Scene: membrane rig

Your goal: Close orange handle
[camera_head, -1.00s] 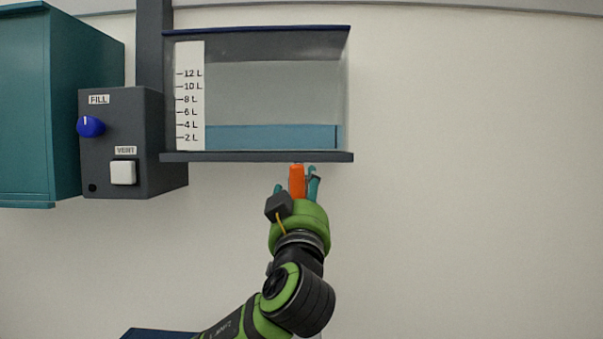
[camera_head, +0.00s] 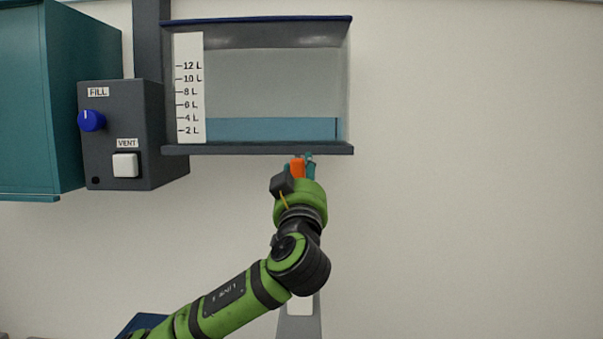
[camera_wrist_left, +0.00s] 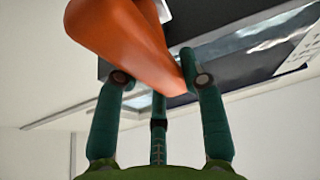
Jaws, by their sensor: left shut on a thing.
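The orange handle (camera_head: 298,168) hangs under the clear tank (camera_head: 270,80), just below its dark base ledge. It looks short here, its lower part hidden by my gripper. My left gripper (camera_head: 299,165), with teal fingers, is shut on the handle from below. In the left wrist view the handle (camera_wrist_left: 125,38) is large and passes between the fingertips (camera_wrist_left: 160,78). The tank holds blue water (camera_head: 270,129) to about the 4 L mark or slightly above. My right gripper is not in view.
A grey control box (camera_head: 120,135) with a blue FILL knob (camera_head: 91,120) and a white VENT button (camera_head: 125,165) is left of the tank. A teal cabinet (camera_head: 50,100) stands further left. A grey and white object (camera_head: 299,318) is below my wrist. The wall at right is clear.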

